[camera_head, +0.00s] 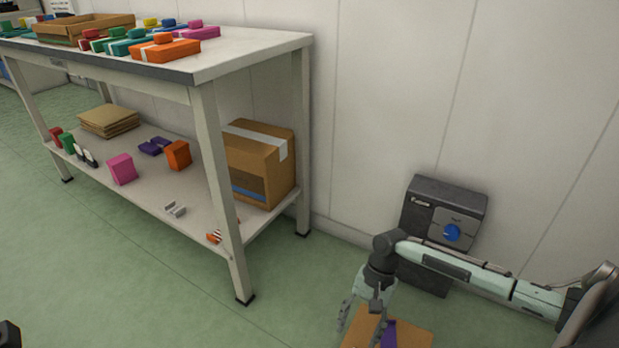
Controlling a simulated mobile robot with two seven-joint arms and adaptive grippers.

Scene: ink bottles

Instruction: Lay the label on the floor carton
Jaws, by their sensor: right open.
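The floor carton (412,335) shows as a tan brown surface at the bottom edge, cut off by the frame. A purple piece (390,335) shows at the carton, partly behind a finger of my right gripper; I cannot tell whether it is the label or whether it is held. My right gripper (362,326) points down over the carton's left part, with its fingers apart. Whether its fingertips touch the carton is unclear. I make out no other label. My left gripper's fingers do not show; only a dark piece sits in the bottom left corner.
A two-level workbench (255,45) at the left holds colored boxes and a cardboard tray (85,28). Its lower shelf (150,190) holds a taped carton (270,170), flat cardboard (108,121) and small boxes. Green floor in front is clear.

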